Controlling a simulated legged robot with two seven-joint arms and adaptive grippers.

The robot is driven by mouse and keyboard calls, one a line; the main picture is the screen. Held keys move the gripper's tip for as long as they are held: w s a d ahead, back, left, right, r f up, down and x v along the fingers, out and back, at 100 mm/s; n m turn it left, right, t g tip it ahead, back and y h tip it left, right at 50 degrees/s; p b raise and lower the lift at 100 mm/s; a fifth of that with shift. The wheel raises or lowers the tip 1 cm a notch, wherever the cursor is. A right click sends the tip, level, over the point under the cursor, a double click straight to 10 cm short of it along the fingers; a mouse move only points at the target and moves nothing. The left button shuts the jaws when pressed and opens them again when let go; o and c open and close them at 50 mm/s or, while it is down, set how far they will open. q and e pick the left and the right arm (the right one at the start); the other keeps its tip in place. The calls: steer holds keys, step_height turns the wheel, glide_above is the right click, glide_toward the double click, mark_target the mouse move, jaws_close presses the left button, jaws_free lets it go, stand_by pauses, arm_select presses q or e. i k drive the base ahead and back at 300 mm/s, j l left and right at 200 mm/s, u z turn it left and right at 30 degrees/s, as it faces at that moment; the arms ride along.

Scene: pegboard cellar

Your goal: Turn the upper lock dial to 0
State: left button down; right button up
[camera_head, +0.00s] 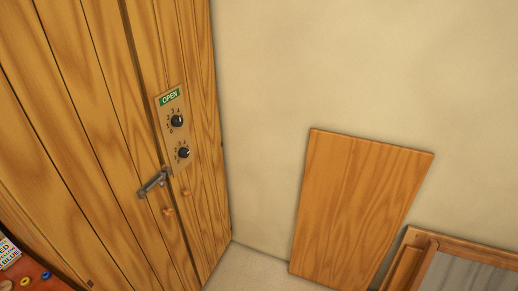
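The upper lock dial (177,121) is a round black knob on a tan plate (169,138) fixed to a wooden plank door (110,130). Small numbers ring its left and upper side; its exact setting is too small to tell. A green sign reading OPEN (170,97) sits above it. The lower lock dial (183,153) is a similar black knob below. A grey metal handle (154,182) sits lower left of the plate. Neither of my grippers shows in the head view.
A wooden board (359,208) leans against the beige wall (370,70) right of the door. A wooden frame (459,249) stands at the lower right. A red surface with small coloured rings (46,275) and a lettered card (8,252) are at the lower left. Bare floor (245,270) shows between.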

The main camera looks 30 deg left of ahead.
mark_target(176, 121)
steer(key=u, duration=1.65)
